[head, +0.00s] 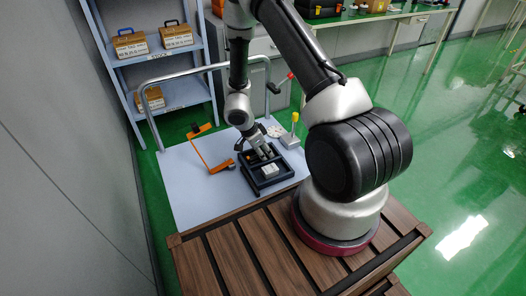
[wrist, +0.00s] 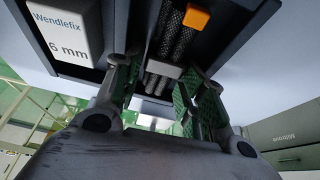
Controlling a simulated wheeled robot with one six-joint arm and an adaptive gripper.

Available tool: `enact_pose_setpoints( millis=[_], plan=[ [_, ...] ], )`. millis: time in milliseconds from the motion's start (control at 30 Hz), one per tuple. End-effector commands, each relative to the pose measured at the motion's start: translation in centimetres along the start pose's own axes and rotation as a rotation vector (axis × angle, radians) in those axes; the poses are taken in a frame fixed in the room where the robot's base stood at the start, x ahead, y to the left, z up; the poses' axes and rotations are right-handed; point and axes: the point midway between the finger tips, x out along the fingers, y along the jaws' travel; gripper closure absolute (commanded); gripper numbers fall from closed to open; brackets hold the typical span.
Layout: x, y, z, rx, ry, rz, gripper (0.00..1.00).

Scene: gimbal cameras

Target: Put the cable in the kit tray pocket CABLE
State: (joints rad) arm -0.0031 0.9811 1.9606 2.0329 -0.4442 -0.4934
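The dark braided cable (wrist: 172,38), with an orange end (wrist: 196,17) and a light grey band (wrist: 163,70), lies in a dark pocket of the black kit tray (head: 268,186). The orange end also shows as a small spot in the tray in the head view. My gripper (head: 262,153) points down into the tray. In the wrist view its fingers (wrist: 157,88) stand apart, one on each side of the cable near the grey band. I see no clear contact with the cable. The pocket's label is not readable.
A white box marked Wendlefix 6 mm (wrist: 65,30) sits in a neighbouring pocket. On the pale cart top (head: 190,195) stand an orange bracket (head: 205,150) and a grey block with a yellow-topped post (head: 291,138). The cart's left front is clear.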

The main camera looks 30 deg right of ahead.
Motion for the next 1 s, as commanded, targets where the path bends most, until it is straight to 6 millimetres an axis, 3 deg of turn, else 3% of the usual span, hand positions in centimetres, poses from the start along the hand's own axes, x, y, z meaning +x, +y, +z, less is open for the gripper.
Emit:
enact_pose_setpoints(
  millis=[267, 367, 700, 1000],
  plan=[
    [-0.2, 0.0, -0.1, 0.0, 0.0, -0.001, 0.56],
    [-1.1, -0.1, -0.1, 0.0, 0.0, -0.003, 0.56],
    [-8.4, -0.1, -0.1, 0.0, 0.001, -0.004, 0.56],
    [-12.4, -0.4, -0.3, -0.005, -0.002, -0.02, 0.56]
  ],
)
